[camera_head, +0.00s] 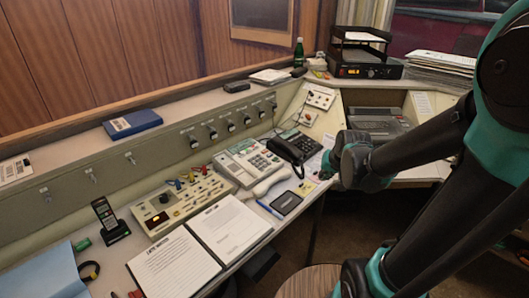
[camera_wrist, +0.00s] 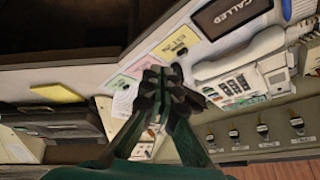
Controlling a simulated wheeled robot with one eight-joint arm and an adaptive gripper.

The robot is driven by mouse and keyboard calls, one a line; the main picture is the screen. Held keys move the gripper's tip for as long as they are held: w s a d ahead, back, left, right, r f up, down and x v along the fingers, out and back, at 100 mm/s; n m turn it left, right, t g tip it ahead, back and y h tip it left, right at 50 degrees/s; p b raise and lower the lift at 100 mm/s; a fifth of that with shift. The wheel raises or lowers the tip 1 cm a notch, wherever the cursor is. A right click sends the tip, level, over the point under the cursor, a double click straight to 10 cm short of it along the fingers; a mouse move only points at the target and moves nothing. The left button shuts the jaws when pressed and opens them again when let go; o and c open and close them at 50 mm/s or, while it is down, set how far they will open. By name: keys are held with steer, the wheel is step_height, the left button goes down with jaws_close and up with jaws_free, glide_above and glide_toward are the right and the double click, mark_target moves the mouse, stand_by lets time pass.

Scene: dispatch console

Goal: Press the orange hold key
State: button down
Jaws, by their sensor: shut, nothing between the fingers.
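My gripper (camera_head: 332,166) is shut and empty, held above the desk's right front edge, right of the black telephone (camera_head: 295,147). In the wrist view its fingertips (camera_wrist: 160,84) are together over paper slips beside a pale telephone with a keypad (camera_wrist: 238,86). A grey key panel with a pale handset (camera_head: 248,160) stands left of the black telephone. A beige control box with coloured knobs (camera_head: 185,203) is further left. I cannot make out an orange hold key for certain in either view.
A dark tablet (camera_head: 286,203) lies at the desk's front edge, and an open binder (camera_head: 228,228) lies to its left. A row of knobs (camera_head: 212,131) lines the upright panel behind. A black radio unit (camera_head: 365,70) stands at the back right.

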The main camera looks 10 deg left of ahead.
steer(key=w+a+r+m+t+y, duration=0.1)
steer(key=w+a+r+t+y, duration=0.15)
steer(key=w+a, duration=0.95)
step_height(320, 180, up, 2)
steer(key=m+y, duration=0.2)
glide_above(265, 151)
steer(key=s+d, duration=0.2)
steer(key=shift+w+a+r+t+h, duration=0.1)
steer(key=shift+w+t+h, duration=0.05)
steer(key=shift+t+h, duration=0.1)
steer(key=shift+w+a+f, duration=0.15)
steer(key=shift+f, duration=1.3)
steer(key=shift+w+a+f, duration=0.15)
steer(key=shift+a+f, duration=0.05)
steer(key=shift+f, duration=1.3)
steer(key=shift+w+a+f, duration=0.15)
steer(key=shift+f, duration=1.3)
steer(key=shift+f, duration=0.4)
